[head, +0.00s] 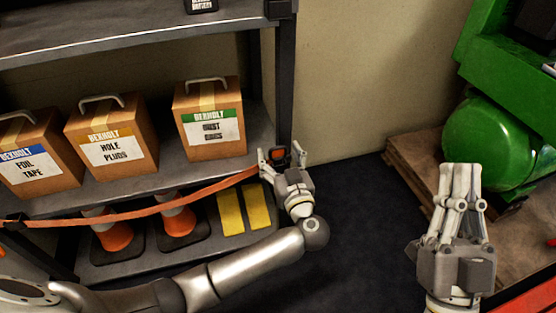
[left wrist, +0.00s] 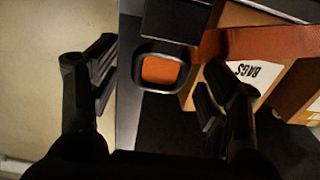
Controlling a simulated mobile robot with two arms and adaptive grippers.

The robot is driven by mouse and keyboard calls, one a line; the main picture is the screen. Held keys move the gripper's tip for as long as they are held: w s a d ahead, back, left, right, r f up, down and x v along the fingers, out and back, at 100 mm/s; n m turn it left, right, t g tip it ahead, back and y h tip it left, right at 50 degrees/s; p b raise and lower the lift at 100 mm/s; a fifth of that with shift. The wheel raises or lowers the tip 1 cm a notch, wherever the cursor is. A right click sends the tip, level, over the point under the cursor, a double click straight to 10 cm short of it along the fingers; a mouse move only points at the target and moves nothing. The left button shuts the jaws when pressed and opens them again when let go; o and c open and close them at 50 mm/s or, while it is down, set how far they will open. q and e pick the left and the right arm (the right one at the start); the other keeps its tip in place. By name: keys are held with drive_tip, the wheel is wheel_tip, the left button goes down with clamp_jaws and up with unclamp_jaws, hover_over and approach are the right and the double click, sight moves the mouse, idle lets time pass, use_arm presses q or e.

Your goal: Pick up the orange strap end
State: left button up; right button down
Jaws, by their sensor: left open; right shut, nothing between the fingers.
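An orange strap (head: 135,211) runs across the front of the shelf unit from the left edge to the shelf's right post. Its end piece, a dark square frame with an orange centre, sits at the post in the head view (head: 278,154). It also shows in the left wrist view (left wrist: 160,71). My left gripper (head: 282,155) is open, with one finger on each side of the strap end. The wrist view shows gaps between the fingers (left wrist: 160,92) and the end piece. My right gripper (head: 461,168) is shut and empty, away at the right.
Cardboard boxes (head: 110,145) stand on the middle shelf, with orange cones (head: 113,236) and yellow strips (head: 230,212) below. A green tank machine (head: 490,143) on a wooden pallet (head: 415,165) is at the right. Dark floor (head: 365,225) lies clear between.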

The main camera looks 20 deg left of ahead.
use_arm(q)
drive_tip(key=shift+w, duration=0.15)
drive_tip(key=c, duration=1.1)
drive_tip(key=shift+r, duration=0.1)
